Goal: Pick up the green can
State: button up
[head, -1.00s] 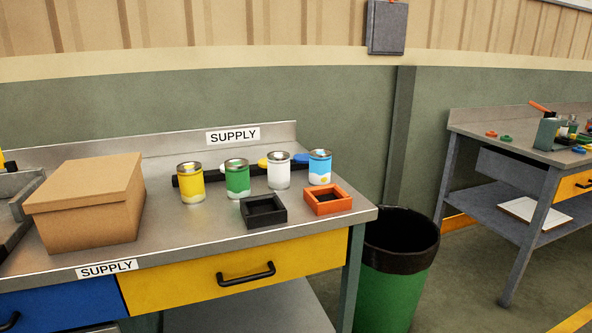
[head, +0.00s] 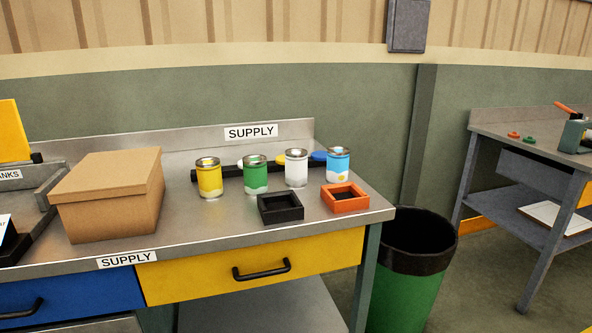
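The green can (head: 255,174) stands upright on the metal supply table (head: 190,226), with a pale patch near its base and a silver top. It is in a row between the yellow can (head: 209,179) on its left and the white can (head: 296,169) on its right. A blue can (head: 338,166) stands at the right end of the row. A black open tray (head: 280,208) sits in front and to the right of the green can. My gripper is not in view.
A cardboard box (head: 108,200) stands left of the cans. An orange open tray (head: 344,198) is near the table's right end. A dark rack with coloured discs lies behind the cans. A green bin (head: 405,295) stands right of the table; another workbench (head: 520,160) is farther right.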

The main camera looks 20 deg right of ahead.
aim_at(254, 165)
jog(key=i+l, duration=0.1)
jog(key=l, duration=0.35)
jog(key=i+l, duration=0.1)
jog(key=l, duration=0.35)
jog(key=i+l, duration=0.1)
jog(key=l, duration=0.35)
jog(key=i+l, duration=0.1)
jog(key=l, duration=0.35)
jog(key=i, duration=1)
jog(key=j+u, duration=0.05)
